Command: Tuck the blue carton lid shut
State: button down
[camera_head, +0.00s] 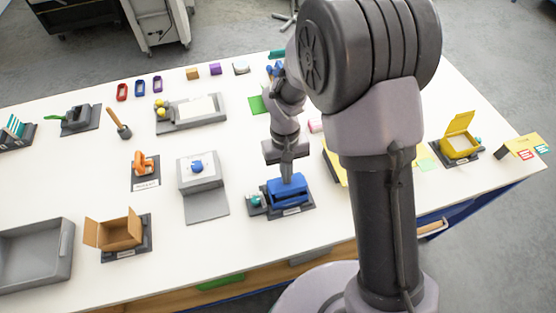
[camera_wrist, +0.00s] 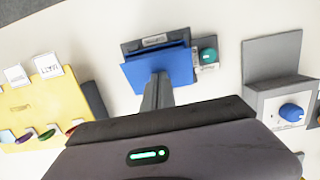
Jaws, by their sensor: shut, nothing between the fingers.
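The blue carton (camera_head: 289,193) sits on a dark base plate near the front middle of the table. In the wrist view, its blue lid (camera_wrist: 160,67) shows as a flat panel beneath my fingers. My gripper (camera_head: 287,181) points down at the carton, with its shut fingertips at the lid. The wrist view shows the closed fingers (camera_wrist: 158,84) over the lid's edge, with nothing held. They look to touch or nearly touch the lid; I cannot tell which. The lid looks mostly lowered over the carton, but my fingers hide part of it. The lid's tuck flap is not clear.
A teal knob (camera_wrist: 208,55) is right beside the carton. A grey box with a blue knob (camera_head: 197,168) stands to its left. An open cardboard carton (camera_head: 120,232) and a grey tray (camera_head: 37,252) lie further left. An open yellow carton (camera_head: 460,144) is at the right.

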jog(key=shift+s+f, duration=0.15)
jog(key=shift+s, duration=0.05)
dwell(0.4)
jog(key=shift+s+d+f+b, duration=0.15)
jog(key=shift+s+f+b, duration=0.15)
jog(key=shift+f+b, duration=0.4)
jog(key=shift+r, duration=0.2)
notch_tip(320, 180, up, 10)
jog(key=p, duration=0.8)
